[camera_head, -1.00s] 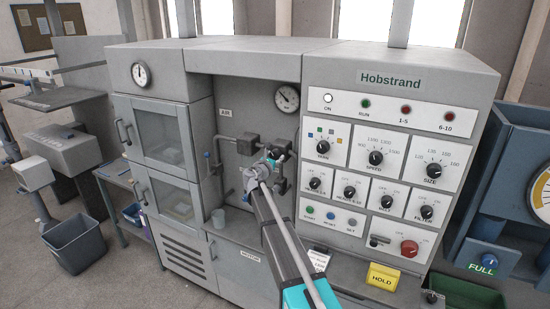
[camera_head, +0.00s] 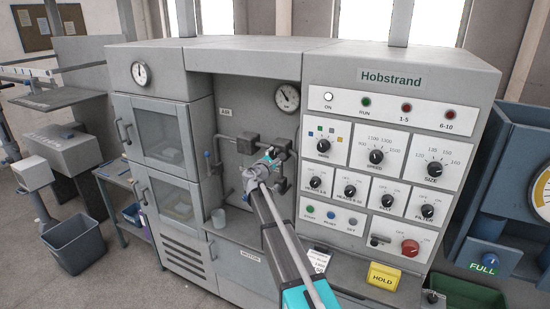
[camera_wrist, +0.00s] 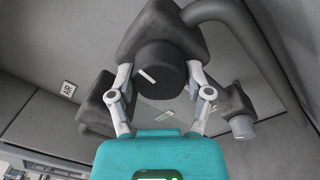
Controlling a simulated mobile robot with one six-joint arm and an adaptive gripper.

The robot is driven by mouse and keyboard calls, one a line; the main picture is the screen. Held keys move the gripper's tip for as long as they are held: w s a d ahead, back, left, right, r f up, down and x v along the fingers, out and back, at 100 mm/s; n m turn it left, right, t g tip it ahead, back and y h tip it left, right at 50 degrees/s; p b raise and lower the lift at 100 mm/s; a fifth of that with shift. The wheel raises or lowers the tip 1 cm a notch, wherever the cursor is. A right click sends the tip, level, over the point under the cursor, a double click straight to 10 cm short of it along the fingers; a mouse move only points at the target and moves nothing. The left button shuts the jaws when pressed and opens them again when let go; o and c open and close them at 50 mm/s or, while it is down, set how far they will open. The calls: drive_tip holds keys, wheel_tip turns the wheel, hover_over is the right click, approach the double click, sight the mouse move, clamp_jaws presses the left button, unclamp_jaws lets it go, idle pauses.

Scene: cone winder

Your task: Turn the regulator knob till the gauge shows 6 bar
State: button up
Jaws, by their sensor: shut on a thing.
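The regulator knob (camera_wrist: 160,70) is a dark round knob with a short white mark, seen from below in the wrist view. My gripper (camera_wrist: 160,76) has a finger on each side of it and is shut on it. In the head view my gripper (camera_head: 270,160) is at the air pipework, and arm and fingers hide the knob there. The pressure gauge (camera_head: 287,97) is a round white dial in a dark rim on the recess's back wall, above and right of the gripper. Its needle is too small to read with certainty.
Grey pipes (camera_head: 222,140) and a dark fitting (camera_head: 247,145) lie close left of my gripper. The switch panel (camera_head: 370,170) stands to the right. A dark fitting (camera_wrist: 237,110) hangs right of the knob in the wrist view.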

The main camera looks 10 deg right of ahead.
drive_tip(key=m, duration=0.6)
drive_tip(key=shift+d+m, duration=0.1)
drive_tip(key=shift+m, duration=0.3)
drive_tip(key=m+h, duration=0.1)
drive_tip(key=m, duration=0.4)
drive_tip(key=shift+f+m, duration=0.1)
drive_tip(key=shift+m, duration=0.2)
drive_tip(key=o, duration=1.1)
drive_tip(key=shift+o, duration=0.2)
